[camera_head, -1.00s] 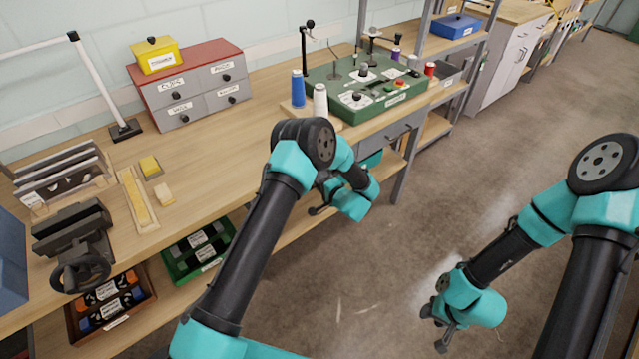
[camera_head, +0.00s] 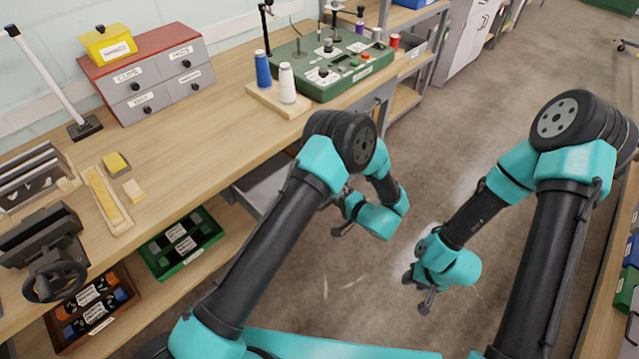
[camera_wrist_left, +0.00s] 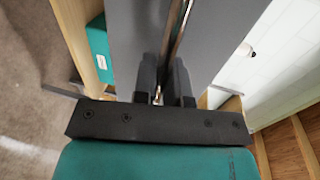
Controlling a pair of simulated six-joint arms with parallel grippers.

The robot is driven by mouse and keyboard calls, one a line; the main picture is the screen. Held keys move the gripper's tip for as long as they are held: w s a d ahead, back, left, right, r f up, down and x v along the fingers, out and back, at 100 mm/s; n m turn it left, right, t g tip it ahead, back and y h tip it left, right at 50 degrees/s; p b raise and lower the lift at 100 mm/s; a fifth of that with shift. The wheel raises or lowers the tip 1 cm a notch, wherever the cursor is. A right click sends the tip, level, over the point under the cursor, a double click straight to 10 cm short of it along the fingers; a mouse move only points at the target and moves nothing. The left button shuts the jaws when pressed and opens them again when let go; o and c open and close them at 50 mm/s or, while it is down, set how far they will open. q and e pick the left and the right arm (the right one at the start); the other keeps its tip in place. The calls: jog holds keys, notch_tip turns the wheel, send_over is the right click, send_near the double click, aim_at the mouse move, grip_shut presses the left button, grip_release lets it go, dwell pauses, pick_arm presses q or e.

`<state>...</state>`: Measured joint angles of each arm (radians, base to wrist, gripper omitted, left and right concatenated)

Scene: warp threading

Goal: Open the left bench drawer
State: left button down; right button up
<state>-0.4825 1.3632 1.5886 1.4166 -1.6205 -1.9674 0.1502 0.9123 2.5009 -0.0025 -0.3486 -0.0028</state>
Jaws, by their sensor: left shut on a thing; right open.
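The left bench drawer (camera_head: 262,188) shows as a grey, pale-lined box standing out from under the bench top, partly behind my left arm. It is at least partly open; its front is mostly hidden in the head view. In the left wrist view, my left gripper (camera_wrist_left: 165,92) is shut on the drawer's metal bar handle (camera_wrist_left: 177,38), against the grey drawer front (camera_wrist_left: 222,45). In the head view my left gripper (camera_head: 347,212) is low in front of the bench, its hold unclear there. My right gripper (camera_head: 417,288) is open and empty above the floor.
The bench top (camera_head: 190,130) carries a labelled drawer cabinet (camera_head: 155,80), thread spools, a green machine (camera_head: 335,62) and a dark vise (camera_head: 45,255). A green tray (camera_head: 180,242) sits on the lower shelf. The floor between my arms is free.

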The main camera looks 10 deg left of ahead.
pick_arm(q)
jog(key=f+v, duration=0.1)
jog(key=v, duration=0.7)
jog(key=shift+f, duration=0.35)
jog(key=shift+d, duration=0.15)
jog(key=c, duration=1.2)
grip_release()
jog(key=shift+s, duration=0.1)
